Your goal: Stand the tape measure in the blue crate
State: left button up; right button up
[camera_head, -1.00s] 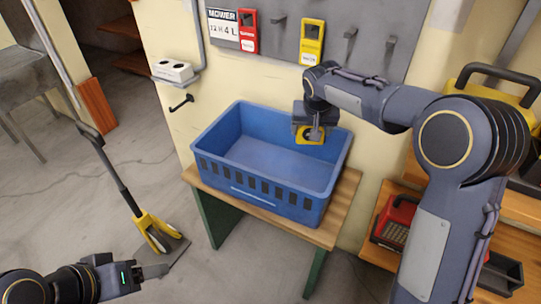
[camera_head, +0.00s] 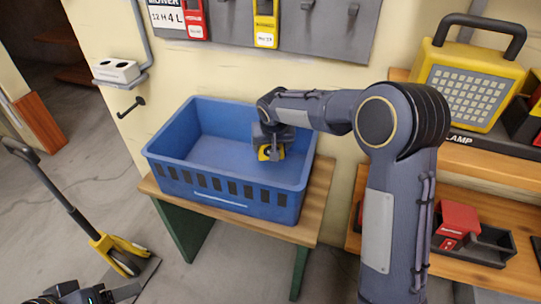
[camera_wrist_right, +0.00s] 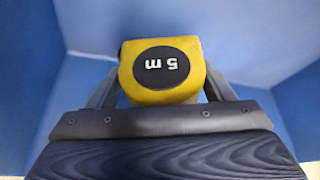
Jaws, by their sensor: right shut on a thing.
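The yellow and black tape measure (camera_head: 268,154) is in my right gripper (camera_head: 272,148), inside the right part of the blue crate (camera_head: 222,192). The rest of the visible crate floor is empty. My left gripper (camera_head: 122,292) is at the bottom left edge, mostly cut off, away from the crate.
The crate stands on a wooden bench (camera_head: 318,205) against the wall. Hooks and tags hang on a grey board (camera_head: 330,30) above. Shelves at right hold a yellow lamp (camera_head: 468,80) and a red item (camera_head: 458,222). A yellow floor tool (camera_head: 115,252) stands at left.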

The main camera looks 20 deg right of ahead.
jog(key=shift+f, duration=1.45)
jog(key=shift+f+b, duration=0.15)
jog(key=shift+b, duration=0.25)
jog(key=o, duration=1.2)
jog(key=shift+r, duration=0.35)
jog(key=p+v, duration=0.3)
jog(key=v, duration=0.8)
jog(key=shift+s+r, duration=0.15)
jog(key=shift+r, duration=0.15)
jog(key=shift+r+p, duration=0.1)
jog(key=shift+p, duration=0.3)
